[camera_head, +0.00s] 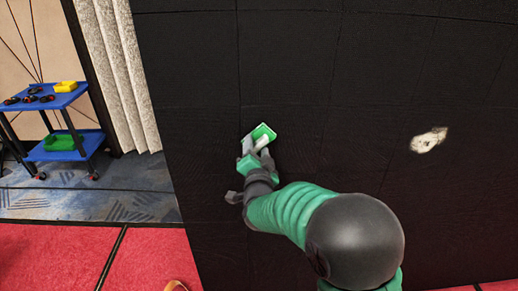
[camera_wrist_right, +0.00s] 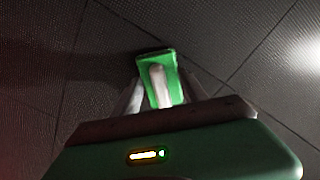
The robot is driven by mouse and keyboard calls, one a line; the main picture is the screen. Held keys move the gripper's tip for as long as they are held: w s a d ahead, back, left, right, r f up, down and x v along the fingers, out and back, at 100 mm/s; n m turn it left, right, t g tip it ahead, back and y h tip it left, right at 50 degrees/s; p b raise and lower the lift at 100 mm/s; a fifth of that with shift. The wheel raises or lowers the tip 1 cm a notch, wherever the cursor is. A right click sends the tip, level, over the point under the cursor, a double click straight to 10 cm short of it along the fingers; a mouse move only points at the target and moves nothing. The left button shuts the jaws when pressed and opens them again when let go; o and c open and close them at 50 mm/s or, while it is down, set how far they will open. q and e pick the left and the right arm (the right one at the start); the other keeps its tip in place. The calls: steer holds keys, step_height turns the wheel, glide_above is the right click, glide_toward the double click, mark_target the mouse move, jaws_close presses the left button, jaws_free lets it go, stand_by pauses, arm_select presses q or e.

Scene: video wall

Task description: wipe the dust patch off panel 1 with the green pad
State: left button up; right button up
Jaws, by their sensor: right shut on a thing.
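The green pad (camera_head: 264,131) is held in my right gripper (camera_head: 256,145), in front of the black video wall (camera_head: 300,60). In the right wrist view the pad (camera_wrist_right: 172,62) shows its pale handle between the two fingers. I cannot tell whether the pad touches the wall. A pale, ragged dust patch (camera_head: 428,140) is on the wall, well to the right of the pad at about the same height. Panel seams are faint, and no panel number is readable. My left gripper is not in view.
A blue cart (camera_head: 50,100) stands at the far left, with yellow and dark items on top and a green tray (camera_head: 64,142) below. A pale curtain (camera_head: 118,70) hangs beside the wall's left edge. The wall between pad and patch looks clear.

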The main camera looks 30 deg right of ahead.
steer(key=shift+b+v, duration=0.3)
steer(key=shift+v, duration=2.55)
steer(key=shift+s+a, duration=0.1)
steer(key=v, duration=0.2)
steer(key=shift+s+a, duration=0.25)
steer(key=shift+s, duration=0.1)
steer(key=shift+f, duration=0.1)
